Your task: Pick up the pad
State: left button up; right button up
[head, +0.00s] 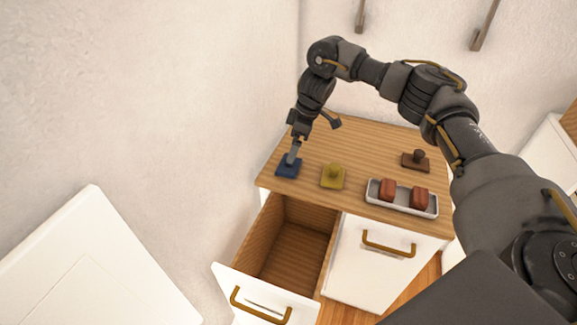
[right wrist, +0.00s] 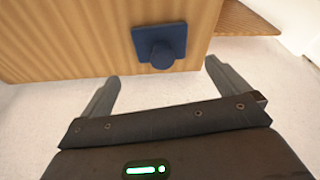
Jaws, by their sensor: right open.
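A blue square pad with a round knob (head: 285,171) lies at the left end of the wooden counter top. It also shows in the right wrist view (right wrist: 172,33), near the counter edge, with its knob toward my gripper. My right gripper (head: 294,157) is at the blue pad in the head view. In the right wrist view its two fingers (right wrist: 161,72) are spread apart, with nothing between them and the pad just beyond the tips. A yellow-olive pad with a knob (head: 332,180) and a brown one (head: 415,164) lie farther right. My left gripper is not in view.
A white tray (head: 401,207) with two red-brown blocks (head: 388,189) stands at the counter's front right. Below the counter's left part, a drawer (head: 290,250) is pulled open and looks empty. A wall (head: 220,100) rises close to the counter's left end.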

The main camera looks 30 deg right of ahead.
aim_at(284, 169)
jog(key=x, duration=0.3)
jog(key=shift+w+r, duration=0.1)
jog(key=x, duration=0.5)
jog(key=shift+a, duration=0.15)
jog(key=shift+c, duration=1.4)
jog(key=c, duration=0.5)
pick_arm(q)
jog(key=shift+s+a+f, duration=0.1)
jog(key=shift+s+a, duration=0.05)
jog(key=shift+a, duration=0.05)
pick_arm(e)
jog(key=shift+c, duration=0.3)
